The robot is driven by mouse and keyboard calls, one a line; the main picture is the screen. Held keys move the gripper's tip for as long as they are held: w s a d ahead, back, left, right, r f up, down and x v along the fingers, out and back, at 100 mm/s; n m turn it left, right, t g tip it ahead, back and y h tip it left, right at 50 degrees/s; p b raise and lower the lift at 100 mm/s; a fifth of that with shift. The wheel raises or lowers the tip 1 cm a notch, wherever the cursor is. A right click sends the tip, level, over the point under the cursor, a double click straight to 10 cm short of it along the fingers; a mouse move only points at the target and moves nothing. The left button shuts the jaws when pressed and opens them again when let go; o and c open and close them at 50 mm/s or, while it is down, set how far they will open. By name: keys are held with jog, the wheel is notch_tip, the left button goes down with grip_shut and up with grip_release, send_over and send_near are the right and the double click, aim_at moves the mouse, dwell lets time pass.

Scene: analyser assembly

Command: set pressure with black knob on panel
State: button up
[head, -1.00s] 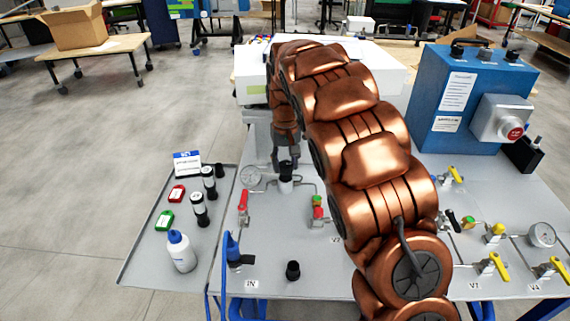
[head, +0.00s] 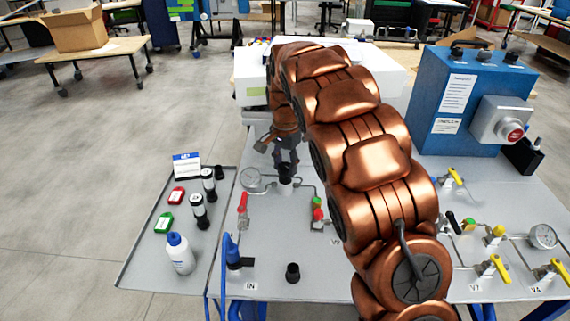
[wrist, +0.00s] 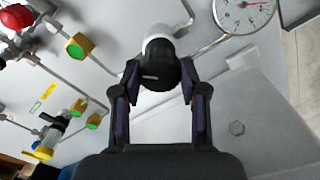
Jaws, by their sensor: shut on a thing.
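The black knob (wrist: 160,66) sits on a light-coloured regulator body (wrist: 165,40) on the panel. In the wrist view both fingers of my gripper (wrist: 159,76) close on the knob from either side. A light mark shows on the knob's face. In the head view the knob (head: 285,170) stands near the panel's left part, with my gripper (head: 284,157) directly above it. A pressure gauge (head: 251,179) stands just left of the knob. In the wrist view this gauge (wrist: 245,12) is cut by the top edge, with its red needle visible.
A red-handled valve (head: 243,203) and a red and green fitting (head: 318,210) stand close by. A tray (head: 140,248) with bottles lies left. A blue box (head: 470,95) and yellow-handled valves (head: 497,266) are right. My arm hides the panel's middle.

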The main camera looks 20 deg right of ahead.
aim_at(285, 166)
jog(key=m+p, duration=0.1)
jog(key=m, duration=0.6)
jog(key=shift+r, duration=0.1)
jog(key=m, duration=0.3)
jog(key=shift+m+p, duration=0.75)
jog(key=shift+m, duration=1.35)
jog(key=o, duration=1.1)
jog(key=shift+o, duration=0.2)
notch_tip(285, 166, up, 12)
